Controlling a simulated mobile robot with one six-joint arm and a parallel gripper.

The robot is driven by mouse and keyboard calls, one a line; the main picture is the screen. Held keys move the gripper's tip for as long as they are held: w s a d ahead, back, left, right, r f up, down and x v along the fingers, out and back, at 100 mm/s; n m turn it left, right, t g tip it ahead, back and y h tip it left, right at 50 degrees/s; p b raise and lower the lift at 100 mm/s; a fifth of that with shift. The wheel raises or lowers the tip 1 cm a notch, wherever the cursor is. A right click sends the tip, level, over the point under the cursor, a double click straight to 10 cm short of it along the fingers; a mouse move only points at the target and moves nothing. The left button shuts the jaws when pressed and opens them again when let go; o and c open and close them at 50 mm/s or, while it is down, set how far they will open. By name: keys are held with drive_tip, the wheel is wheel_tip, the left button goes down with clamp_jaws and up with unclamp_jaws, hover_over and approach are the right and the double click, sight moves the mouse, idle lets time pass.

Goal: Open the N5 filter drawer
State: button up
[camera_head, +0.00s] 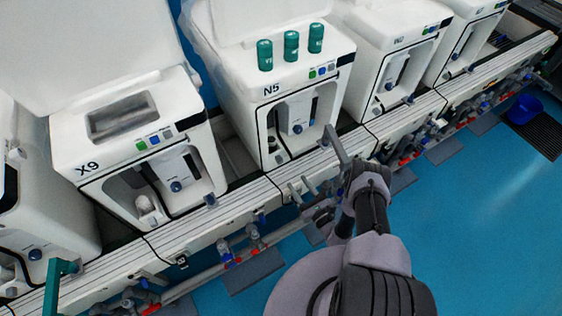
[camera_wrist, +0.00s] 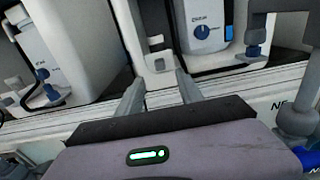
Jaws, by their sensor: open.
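The white N5 machine (camera_head: 285,85) stands in the row, its label on the front edge. Its dark-edged front bay holds a white unit with a blue knob (camera_head: 297,128); this knob (camera_wrist: 202,32) also shows in the wrist view. A narrow white part with small square marks (camera_wrist: 158,60) stands left of it. I cannot tell which part is the filter drawer; none looks pulled out. My gripper (camera_head: 303,188) is low in front of N5, by the rail. In the wrist view my gripper (camera_wrist: 158,88) is open, with nothing visible between its fingers.
A long white rail (camera_head: 235,197) runs before the machines, with pipes and valves (camera_head: 252,238) below. A grey bracket (camera_wrist: 280,25) rises at right in the wrist view. Machine X9 (camera_head: 130,130) is left. Several green cylinders (camera_head: 291,46) stand on N5.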

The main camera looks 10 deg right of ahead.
sight(281, 161)
drive_tip(key=b+x, duration=0.3)
drive_tip(key=x, duration=0.9)
drive_tip(key=shift+w+a+b, duration=0.15)
drive_tip(key=shift+b, duration=0.2)
clamp_jaws()
idle(0.6)
